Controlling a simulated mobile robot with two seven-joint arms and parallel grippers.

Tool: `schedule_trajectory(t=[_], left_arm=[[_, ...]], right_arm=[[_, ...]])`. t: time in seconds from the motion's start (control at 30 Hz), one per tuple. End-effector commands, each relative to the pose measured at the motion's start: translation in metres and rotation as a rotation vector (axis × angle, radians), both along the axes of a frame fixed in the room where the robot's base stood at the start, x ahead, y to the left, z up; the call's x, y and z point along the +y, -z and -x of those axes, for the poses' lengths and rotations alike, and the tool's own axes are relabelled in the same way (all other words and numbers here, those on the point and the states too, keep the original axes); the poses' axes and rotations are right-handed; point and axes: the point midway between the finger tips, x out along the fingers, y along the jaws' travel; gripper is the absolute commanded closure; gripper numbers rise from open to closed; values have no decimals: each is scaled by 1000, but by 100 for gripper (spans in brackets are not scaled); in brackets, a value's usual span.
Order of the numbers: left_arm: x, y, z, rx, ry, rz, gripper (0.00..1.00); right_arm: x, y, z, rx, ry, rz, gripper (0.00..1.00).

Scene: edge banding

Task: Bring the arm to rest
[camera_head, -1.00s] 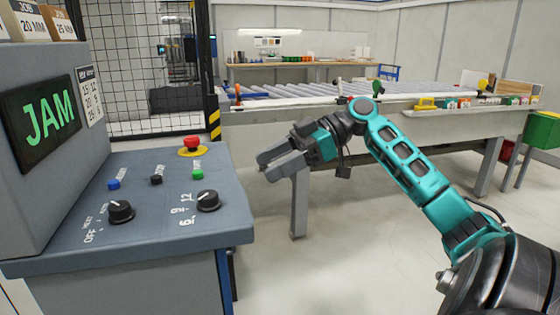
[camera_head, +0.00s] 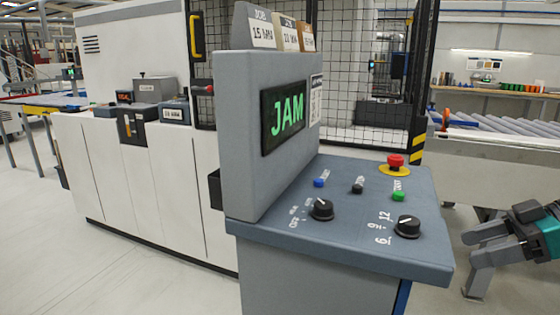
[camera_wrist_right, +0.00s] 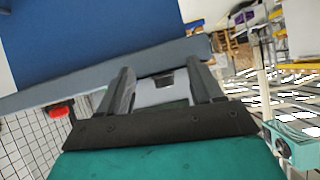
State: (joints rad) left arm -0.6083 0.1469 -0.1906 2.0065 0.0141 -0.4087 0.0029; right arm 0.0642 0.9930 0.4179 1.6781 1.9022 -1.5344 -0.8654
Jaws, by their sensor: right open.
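My right gripper (camera_head: 482,244) is at the right edge of the head view, beside the right end of the control console (camera_head: 340,235) and apart from it. It is open and empty. In the right wrist view its two dark fingers (camera_wrist_right: 160,88) stand apart with nothing between them. Most of my right arm is outside the head view; only a teal part near the wrist shows. My left gripper is in neither view.
The console has a screen reading JAM (camera_head: 285,115), a red mushroom button (camera_head: 395,162), small buttons and two black knobs (camera_head: 408,226). A white machine (camera_head: 150,170) stands behind left. A mesh fence (camera_head: 350,80) and roller conveyor (camera_head: 510,126) stand behind. Floor at front left is clear.

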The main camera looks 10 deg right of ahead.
Motion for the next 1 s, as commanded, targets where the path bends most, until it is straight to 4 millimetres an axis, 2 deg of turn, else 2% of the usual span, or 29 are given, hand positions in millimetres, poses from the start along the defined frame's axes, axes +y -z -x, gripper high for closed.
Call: schedule_trajectory(t=[0.03, 0.2, 0.3, 0.43, 0.53, 0.67, 0.8, 1.0], left_arm=[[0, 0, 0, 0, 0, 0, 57], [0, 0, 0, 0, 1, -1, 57], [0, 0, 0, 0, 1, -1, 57], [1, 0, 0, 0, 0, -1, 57], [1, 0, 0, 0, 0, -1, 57], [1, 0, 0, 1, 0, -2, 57], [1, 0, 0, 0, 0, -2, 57], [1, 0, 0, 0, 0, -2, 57]], right_arm=[[12, 32, 5, 69, 6, 27, 35], [54, 135, 32, 293, 65, 172, 35], [82, 186, 58, 397, 114, 263, 35], [117, 233, 92, 486, 198, 368, 35], [142, 253, 117, 525, 282, 431, 35], [168, 261, 143, 544, 412, 483, 35], [184, 257, 161, 548, 551, 506, 35], [195, 239, 180, 545, 749, 504, 35]])
